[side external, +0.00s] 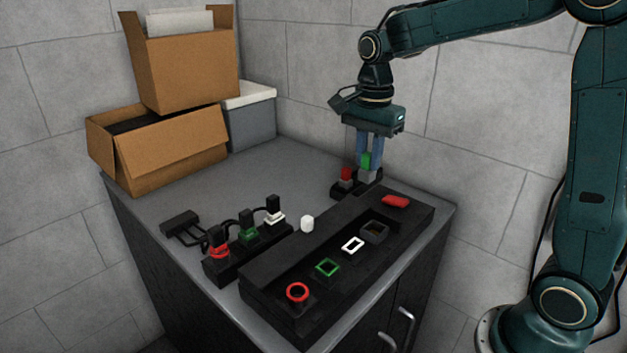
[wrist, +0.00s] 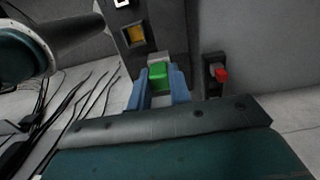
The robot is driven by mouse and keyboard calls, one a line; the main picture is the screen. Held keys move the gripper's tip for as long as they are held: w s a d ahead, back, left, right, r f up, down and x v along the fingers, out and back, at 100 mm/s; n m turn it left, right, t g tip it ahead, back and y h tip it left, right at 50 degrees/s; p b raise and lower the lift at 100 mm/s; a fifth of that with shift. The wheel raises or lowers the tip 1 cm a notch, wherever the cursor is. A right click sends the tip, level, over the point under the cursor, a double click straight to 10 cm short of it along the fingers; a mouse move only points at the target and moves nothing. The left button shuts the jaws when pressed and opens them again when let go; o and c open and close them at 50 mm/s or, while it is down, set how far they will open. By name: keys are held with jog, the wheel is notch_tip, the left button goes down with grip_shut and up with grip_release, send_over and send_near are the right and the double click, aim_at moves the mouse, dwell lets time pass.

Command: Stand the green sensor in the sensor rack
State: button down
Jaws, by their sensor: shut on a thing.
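The green sensor (side external: 366,160), a green block with a grey lower part, is between the fingers of my gripper (side external: 368,158). In the wrist view the green sensor (wrist: 158,75) shows between the two blue fingers of my gripper (wrist: 160,88), which are shut on it. It looks upright. The small black rack (side external: 338,192) stands at the back of the bench, with a red-topped sensor (side external: 346,174) upright in it. In the wrist view the red-topped sensor (wrist: 222,74) is right of my gripper. I cannot tell whether the green sensor's base touches the rack.
A long black console (side external: 330,258) with red, green, white and grey-framed openings lies in front. A red button (side external: 396,200) is on its far end. A strip of cabled plugs (side external: 245,250) and a white knob (side external: 307,224) are to the left. Cardboard boxes (side external: 185,65) stand back left.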

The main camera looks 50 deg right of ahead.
jog(key=w+d+r, duration=0.4)
jog(key=w+d, duration=0.2)
jog(key=d, duration=0.2)
jog(key=w+d+r, duration=0.4)
jog(key=w+d, duration=0.2)
jog(key=d, duration=0.2)
jog(key=shift+w+d, duration=0.25)
jog(key=shift+w, duration=0.15)
jog(key=shift+f, duration=0.1)
notch_tip(320, 180, down, 16)
jog(key=shift+r, duration=0.2)
jog(key=shift+f, duration=0.1)
jog(key=shift+f, duration=2.05)
jog(key=shift+f, duration=0.1)
